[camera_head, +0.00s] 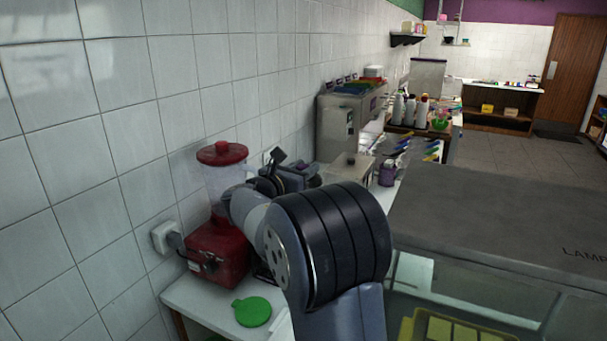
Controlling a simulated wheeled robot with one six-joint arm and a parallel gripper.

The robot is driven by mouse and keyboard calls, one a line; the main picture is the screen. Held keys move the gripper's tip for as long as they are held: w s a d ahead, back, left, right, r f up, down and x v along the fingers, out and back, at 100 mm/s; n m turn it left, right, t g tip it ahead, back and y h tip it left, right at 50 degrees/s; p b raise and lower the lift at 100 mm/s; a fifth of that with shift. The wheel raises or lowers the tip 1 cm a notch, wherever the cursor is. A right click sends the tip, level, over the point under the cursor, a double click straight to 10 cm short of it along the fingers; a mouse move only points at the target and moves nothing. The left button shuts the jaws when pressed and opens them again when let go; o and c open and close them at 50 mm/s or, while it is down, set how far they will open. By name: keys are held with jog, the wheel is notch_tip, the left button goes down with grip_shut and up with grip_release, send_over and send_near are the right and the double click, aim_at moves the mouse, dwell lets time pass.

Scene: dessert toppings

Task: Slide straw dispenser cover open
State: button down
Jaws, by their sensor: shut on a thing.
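My arm reaches from the bottom of the picture toward the counter along the tiled wall. My gripper (305,174) is at its far end, small and partly hidden behind my own arm links. It is beside the left side of a low beige box with a pale, see-through top, which looks like the straw dispenser (348,171). The gripper is shut on what seems to be the dispenser's cover. The fingertips and the exact contact are too small and dark to make out. I cannot tell how far the cover is open.
A red blender (217,250) stands on the counter left of my arm, close to the wall. A green lid (252,311) lies in front of it. A steel cabinet (350,125) and white bottles (410,110) stand farther back. A large grey-topped case (500,215) fills the right.

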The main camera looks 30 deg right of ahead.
jog(key=shift+r+p, duration=0.6)
jog(key=shift+r, duration=0.65)
jog(key=c, duration=1.1)
grip_release()
jog(key=shift+o, duration=0.2)
jog(key=shift+a, duration=0.1)
jog(key=b+v, duration=0.2)
jog(key=v, duration=0.8)
jog(key=shift+s+a+b, duration=0.2)
jog(key=shift+a+b, duration=0.1)
jog(key=shift+d, duration=0.1)
